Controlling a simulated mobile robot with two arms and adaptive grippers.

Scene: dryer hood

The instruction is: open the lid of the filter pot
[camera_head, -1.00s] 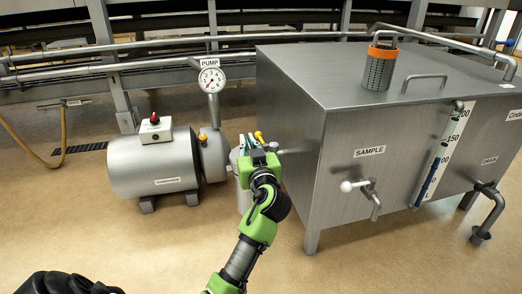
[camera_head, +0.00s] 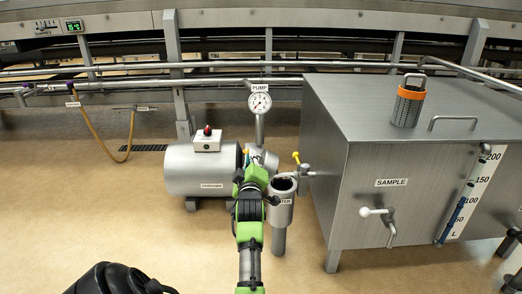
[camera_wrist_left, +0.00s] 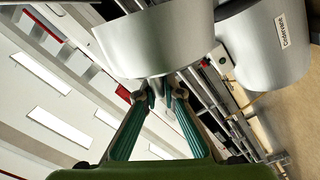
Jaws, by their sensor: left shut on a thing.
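The filter pot (camera_head: 281,212) is a grey metal cylinder, upright beside the big steel tank. Its round mouth shows dark inside, so the top appears uncovered. My left gripper (camera_head: 254,166) is just left of the pot's mouth, in front of the pump. In the left wrist view the green fingers (camera_wrist_left: 160,92) are shut on a small metal part at the edge of a curved silver piece (camera_wrist_left: 155,42), which seems to be the lid. In the head view the gripper and wrist hide the lid.
The floor in front is clear.

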